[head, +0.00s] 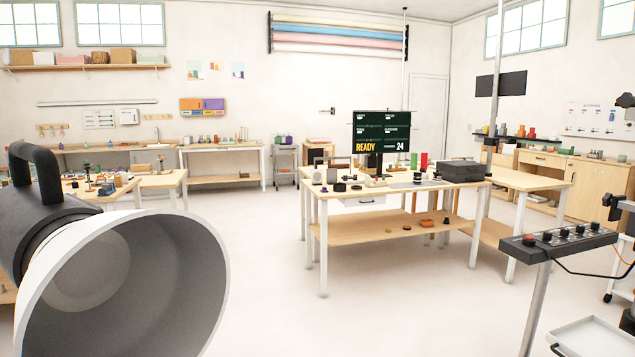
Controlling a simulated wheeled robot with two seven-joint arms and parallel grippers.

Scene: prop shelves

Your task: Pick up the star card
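I cannot make out a star card anywhere in the head view. Small papers (193,69) hang on the back wall, but their print is too small to read. Small items crowd the centre workbench (400,229) and the left tables, and a card among them would be too small to tell. Neither of my grippers shows in this view.
A large studio lamp (125,290) blocks the near left. A control panel on a stand (558,240) is at the near right, above a white tray (597,337). A monitor (381,132) stands on the centre workbench. The pale floor (270,270) between is clear.

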